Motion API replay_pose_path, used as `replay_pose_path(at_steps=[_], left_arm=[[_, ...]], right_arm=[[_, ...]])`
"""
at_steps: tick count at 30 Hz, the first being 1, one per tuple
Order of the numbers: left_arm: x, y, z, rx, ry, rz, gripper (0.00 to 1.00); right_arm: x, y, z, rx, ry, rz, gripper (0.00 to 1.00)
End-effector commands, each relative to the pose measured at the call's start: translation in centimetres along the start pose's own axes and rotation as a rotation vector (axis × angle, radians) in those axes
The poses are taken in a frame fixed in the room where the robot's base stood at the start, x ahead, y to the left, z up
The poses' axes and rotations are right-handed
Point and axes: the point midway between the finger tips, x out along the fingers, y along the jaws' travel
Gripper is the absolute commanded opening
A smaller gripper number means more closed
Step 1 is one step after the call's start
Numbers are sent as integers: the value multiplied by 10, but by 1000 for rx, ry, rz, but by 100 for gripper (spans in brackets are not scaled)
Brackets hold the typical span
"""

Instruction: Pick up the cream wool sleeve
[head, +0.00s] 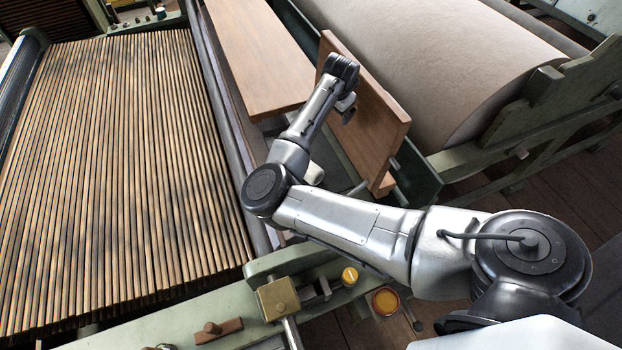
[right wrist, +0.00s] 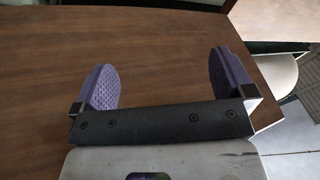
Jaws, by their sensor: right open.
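My right gripper (right wrist: 163,65) is open, its two purple pads wide apart with nothing between them, over brown wood in the right wrist view. In the head view the hand of my right gripper (head: 347,108) is by the upright wooden board, its fingers mostly hidden. A small pale cream, rounded piece (head: 314,173) shows just behind my right arm; it may be the cream wool sleeve, but I cannot tell. No other thing is clearly the sleeve. My left gripper is not in view.
A flat wooden board (head: 255,55) and an upright wooden board (head: 375,125) stand near my right arm. A large beige roll (head: 440,55) lies behind them. The slatted lattice apron (head: 110,170) fills the left. A green rail (head: 170,325) with a brass block (head: 277,298) crosses the front.

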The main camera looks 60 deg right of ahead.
Motion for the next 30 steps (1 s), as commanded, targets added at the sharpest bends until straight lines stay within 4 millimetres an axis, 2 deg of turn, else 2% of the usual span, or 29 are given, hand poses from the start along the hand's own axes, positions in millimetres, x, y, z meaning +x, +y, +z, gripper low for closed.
replay_pose_path(at_steps=[1,3,6,9,15,24,30], left_arm=[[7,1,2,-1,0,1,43],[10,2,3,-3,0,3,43],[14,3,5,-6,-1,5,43],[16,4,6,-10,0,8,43],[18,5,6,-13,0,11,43],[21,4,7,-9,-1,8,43],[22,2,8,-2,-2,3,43]], right_arm=[[22,5,17,15,-59,53,100],[43,12,36,28,-121,122,100],[63,17,59,32,-185,194,100],[74,20,74,29,-225,238,100],[100,28,91,23,-252,272,100],[145,41,102,24,-250,272,100],[159,45,106,25,-249,270,100]])
